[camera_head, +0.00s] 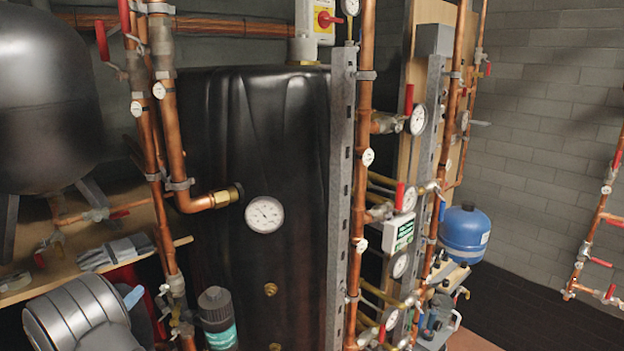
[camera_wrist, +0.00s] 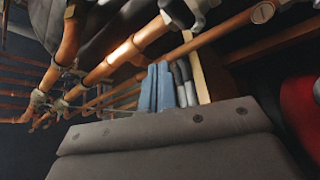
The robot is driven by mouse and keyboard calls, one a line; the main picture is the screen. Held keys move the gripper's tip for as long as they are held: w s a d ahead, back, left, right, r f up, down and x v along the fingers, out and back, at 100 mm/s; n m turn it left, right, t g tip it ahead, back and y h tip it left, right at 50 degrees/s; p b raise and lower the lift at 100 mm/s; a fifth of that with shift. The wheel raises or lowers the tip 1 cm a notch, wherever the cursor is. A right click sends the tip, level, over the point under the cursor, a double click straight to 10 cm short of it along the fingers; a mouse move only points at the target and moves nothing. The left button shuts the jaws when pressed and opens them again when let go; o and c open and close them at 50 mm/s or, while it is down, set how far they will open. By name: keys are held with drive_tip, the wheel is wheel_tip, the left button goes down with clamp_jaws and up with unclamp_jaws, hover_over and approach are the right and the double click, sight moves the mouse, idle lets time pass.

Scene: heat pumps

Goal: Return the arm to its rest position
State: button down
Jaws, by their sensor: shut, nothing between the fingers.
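My gripper (camera_head: 133,297) is at the lower left of the head view, in front of the shelf with the gloves. Its light blue fingertip shows beside the rounded grey housing of my arm. In the wrist view my gripper (camera_wrist: 162,72) shows as two light blue fingers close together, shut and empty, above the grey housing at the bottom. The grey gloves (camera_head: 115,252) lie on the wooden shelf (camera_head: 60,271) behind it. Grey glove fingers (camera_wrist: 186,82) show just right of my fingers in the wrist view; I cannot tell the gap. Most of my arm is out of view.
A black tank (camera_head: 285,150) with a gauge stands in the middle, and a dark vessel (camera_head: 45,95) at upper left. Copper pipes (camera_head: 170,130) with valves run close to my gripper. A dark bottle with a teal label (camera_head: 217,318) stands to its right. A blue vessel (camera_head: 465,234) is farther right.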

drive_tip(key=shift+w+a+r+n+g+y, duration=0.2)
drive_tip(key=shift+w+r+n+g, duration=0.1)
drive_tip(key=shift+w+n, duration=0.45)
drive_tip(key=shift+w+a+r+n+g+y, duration=0.2)
drive_tip(key=shift+w+n, duration=0.3)
drive_tip(key=shift+w, duration=0.4)
drive_tip(key=shift+w+a+r+n+g+y, duration=0.2)
drive_tip(key=shift+w+r+n, duration=0.15)
drive_tip(key=shift+w+n, duration=0.4)
drive_tip(key=shift+w, duration=0.1)
